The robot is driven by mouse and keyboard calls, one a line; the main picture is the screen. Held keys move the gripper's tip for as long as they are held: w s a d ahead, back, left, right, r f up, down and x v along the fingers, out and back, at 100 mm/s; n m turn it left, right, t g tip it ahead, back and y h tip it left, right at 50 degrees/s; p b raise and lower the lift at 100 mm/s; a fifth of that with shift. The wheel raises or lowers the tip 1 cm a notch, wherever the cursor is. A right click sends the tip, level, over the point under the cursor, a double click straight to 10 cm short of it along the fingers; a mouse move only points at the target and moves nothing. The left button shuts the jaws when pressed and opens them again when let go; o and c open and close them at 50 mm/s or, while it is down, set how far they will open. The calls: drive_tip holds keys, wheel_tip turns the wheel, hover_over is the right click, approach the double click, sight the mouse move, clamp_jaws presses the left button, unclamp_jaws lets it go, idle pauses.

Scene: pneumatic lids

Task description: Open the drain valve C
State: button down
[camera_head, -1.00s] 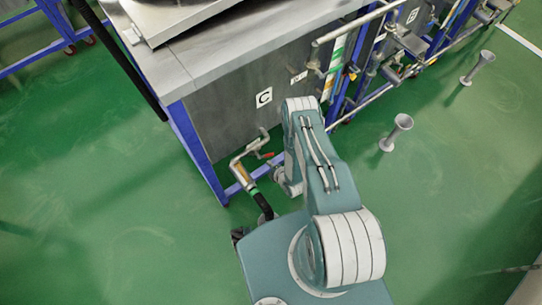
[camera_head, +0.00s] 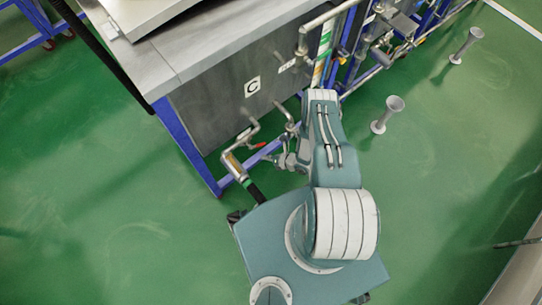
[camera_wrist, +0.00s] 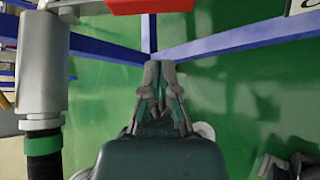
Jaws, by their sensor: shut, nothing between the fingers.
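The drain valve C (camera_head: 240,158) is a bent metal pipe with a small red handle (camera_head: 258,145), low on the grey tank below the C label (camera_head: 252,86). In the wrist view the red handle (camera_wrist: 150,5) is cut off by the top edge. The valve's pale pipe (camera_wrist: 42,60) stands at left, with a green band and black hose below. My gripper (camera_wrist: 160,66) is shut and empty, its tips below the red handle in the picture and apart from it. In the head view my gripper (camera_head: 274,159) is close to the right of the valve, partly hidden by my arm.
The tank's blue frame (camera_head: 190,145) runs around the valve, and blue bars (camera_wrist: 225,45) cross behind my fingertips in the wrist view. More pipes and valves (camera_head: 385,40) line the right. Two grey floor posts (camera_head: 386,115) (camera_head: 466,45) stand further right. Green floor is open at left.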

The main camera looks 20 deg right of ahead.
sight(260, 145)
drive_tip(key=shift+w+a+r, duration=0.15)
drive_tip(key=shift+w, duration=0.85)
drive_tip(key=shift+w+a+r, duration=0.1)
drive_tip(key=shift+w+r, duration=0.05)
drive_tip(key=shift+w, duration=0.8)
drive_tip(key=shift+w, duration=0.15)
